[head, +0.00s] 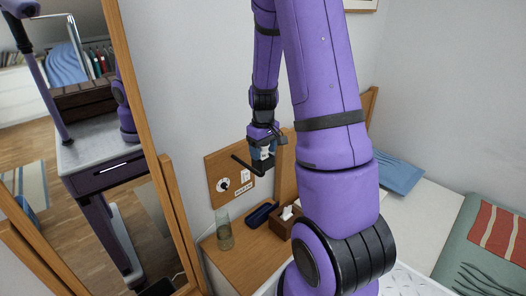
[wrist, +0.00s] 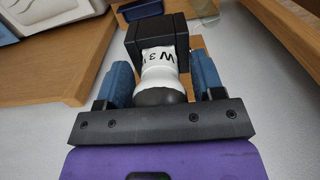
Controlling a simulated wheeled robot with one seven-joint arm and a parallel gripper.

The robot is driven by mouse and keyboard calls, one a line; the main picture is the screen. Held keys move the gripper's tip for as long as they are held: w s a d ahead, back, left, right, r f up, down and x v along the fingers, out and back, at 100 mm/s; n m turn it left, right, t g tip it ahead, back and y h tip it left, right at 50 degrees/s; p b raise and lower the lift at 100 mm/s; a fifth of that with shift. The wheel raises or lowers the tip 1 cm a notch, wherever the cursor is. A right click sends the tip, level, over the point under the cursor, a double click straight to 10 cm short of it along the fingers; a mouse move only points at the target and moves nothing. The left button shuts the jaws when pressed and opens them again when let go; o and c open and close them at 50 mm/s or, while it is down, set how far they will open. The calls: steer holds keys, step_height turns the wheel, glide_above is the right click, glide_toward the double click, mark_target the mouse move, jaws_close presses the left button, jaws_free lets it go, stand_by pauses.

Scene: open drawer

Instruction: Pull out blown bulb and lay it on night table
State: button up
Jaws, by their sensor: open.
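The bulb (wrist: 160,72) has a white body with dark lettering and a dark grey rounded end. In the wrist view its far end sits in a black block-shaped holder (wrist: 152,37). My gripper (wrist: 163,76) is open, with one blue finger on each side of the bulb. Small gaps seem to show between fingers and bulb. In the head view my gripper (head: 263,154) is by the wooden wall panel (head: 213,166), above the night table (head: 233,258). The bulb is too small there to make out clearly.
On the night table stand a glass (head: 224,232), a dark blue case (head: 262,214) and a tissue box (head: 283,224). Bare wood shows at its front. A wood-framed mirror (head: 95,150) stands at the left. A bed with a blue pillow (head: 398,176) is at the right.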

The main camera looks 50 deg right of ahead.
steer(key=shift+s+a+f, duration=0.1)
steer(key=shift+f, duration=0.05)
jaws_close()
steer(key=shift+r, duration=0.2)
steer(key=shift+r, duration=2.9)
